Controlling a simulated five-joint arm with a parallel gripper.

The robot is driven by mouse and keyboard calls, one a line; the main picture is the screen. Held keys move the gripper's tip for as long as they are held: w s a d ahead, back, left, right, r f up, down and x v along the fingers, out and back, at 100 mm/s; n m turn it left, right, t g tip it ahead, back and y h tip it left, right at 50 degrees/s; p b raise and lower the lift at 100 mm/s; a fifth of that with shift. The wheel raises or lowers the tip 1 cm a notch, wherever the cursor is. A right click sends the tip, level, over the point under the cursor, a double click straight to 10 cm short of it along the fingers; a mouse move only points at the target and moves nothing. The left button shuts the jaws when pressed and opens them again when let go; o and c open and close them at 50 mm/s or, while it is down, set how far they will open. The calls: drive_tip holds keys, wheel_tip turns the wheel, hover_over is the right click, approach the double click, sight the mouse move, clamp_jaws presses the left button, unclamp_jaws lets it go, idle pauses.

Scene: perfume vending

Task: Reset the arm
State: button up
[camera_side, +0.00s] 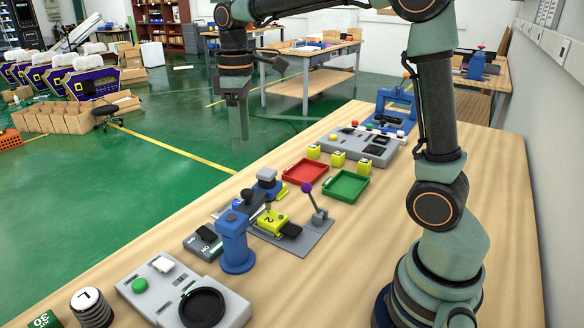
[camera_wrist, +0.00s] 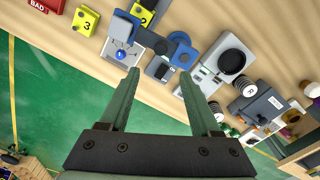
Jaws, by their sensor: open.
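My gripper (camera_side: 239,140) hangs pointing down at the upper left of the side view, over the green floor beyond the table's left edge. In the wrist view my gripper (camera_wrist: 160,76) shows two pale green fingers spread apart with nothing between them. The wooden table (camera_side: 460,240) lies below and to the right, and no object on it touches the fingers.
On the table are a blue post (camera_side: 236,245), a grey unit with a black round dish (camera_side: 202,307), a red tray (camera_side: 305,172), a green tray (camera_side: 346,185) and a purple-knobbed lever (camera_side: 314,203). A wall borders the right side.

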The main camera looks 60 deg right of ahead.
drive_tip(key=s+a+f+m+t, duration=0.1)
drive_tip(key=s+m+t, duration=0.4)
drive_tip(key=s, duration=0.7)
drive_tip(key=shift+s+f+m+t, duration=0.25)
drive_tip(key=shift+f+m+t, duration=0.05)
drive_tip(key=shift+m, duration=0.1)
